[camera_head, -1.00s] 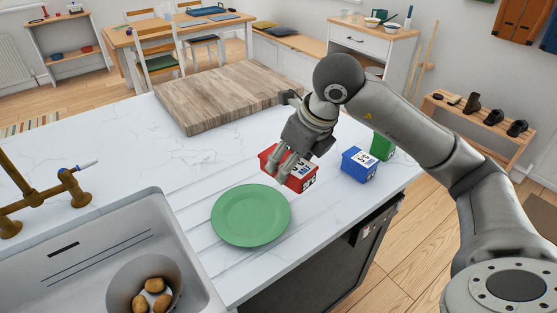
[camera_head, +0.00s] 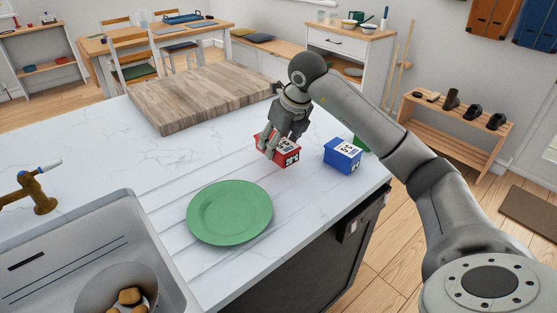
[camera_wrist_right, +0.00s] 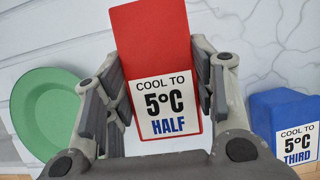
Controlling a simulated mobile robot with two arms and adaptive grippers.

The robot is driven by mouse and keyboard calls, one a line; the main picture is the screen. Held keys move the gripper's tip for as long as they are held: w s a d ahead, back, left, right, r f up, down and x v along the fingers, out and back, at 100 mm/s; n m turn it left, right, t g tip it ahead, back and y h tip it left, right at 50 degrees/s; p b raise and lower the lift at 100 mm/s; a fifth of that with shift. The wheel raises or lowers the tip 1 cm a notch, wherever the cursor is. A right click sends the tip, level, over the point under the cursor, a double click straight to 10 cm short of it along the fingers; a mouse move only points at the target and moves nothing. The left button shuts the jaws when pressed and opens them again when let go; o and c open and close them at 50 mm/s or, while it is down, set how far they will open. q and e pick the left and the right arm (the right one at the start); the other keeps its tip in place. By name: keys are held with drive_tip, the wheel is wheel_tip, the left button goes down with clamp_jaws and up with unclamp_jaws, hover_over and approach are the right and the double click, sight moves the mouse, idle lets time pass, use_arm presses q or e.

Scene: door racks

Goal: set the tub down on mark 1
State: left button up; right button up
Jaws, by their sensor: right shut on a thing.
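The red tub (camera_head: 284,156) is held by my right gripper (camera_head: 268,147) over the white counter, right of the board and behind the green plate. Its label in the right wrist view (camera_wrist_right: 166,104) reads "COOL TO 5°C HALF", and the fingers (camera_wrist_right: 158,100) lie along both its sides. I cannot tell whether its base touches the counter. A blue tub (camera_head: 342,156), labelled "THIRD" in the right wrist view (camera_wrist_right: 290,125), stands to its right. A green tub (camera_head: 362,145) is mostly hidden behind my arm. I cannot make out mark 1. My left gripper is not in view.
A green plate (camera_head: 229,212) lies in front of the red tub, also at left in the wrist view (camera_wrist_right: 48,112). A wooden board (camera_head: 200,95) lies at the back. A sink (camera_head: 90,235) with potatoes is at left. The counter's right edge is close beyond the blue tub.

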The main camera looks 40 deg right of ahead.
drive_tip(key=shift+w+d+f, duration=0.2)
drive_tip(key=shift+w+f, duration=0.05)
drive_tip(key=shift+f, duration=0.1)
wheel_tip(320, 180, down, 4)
drive_tip(key=b, duration=0.3)
drive_tip(key=shift+w+d+r, duration=0.15)
drive_tip(key=shift+r, duration=0.15)
drive_tip(key=o, duration=1.2)
drive_tip(key=shift+o, duration=0.2)
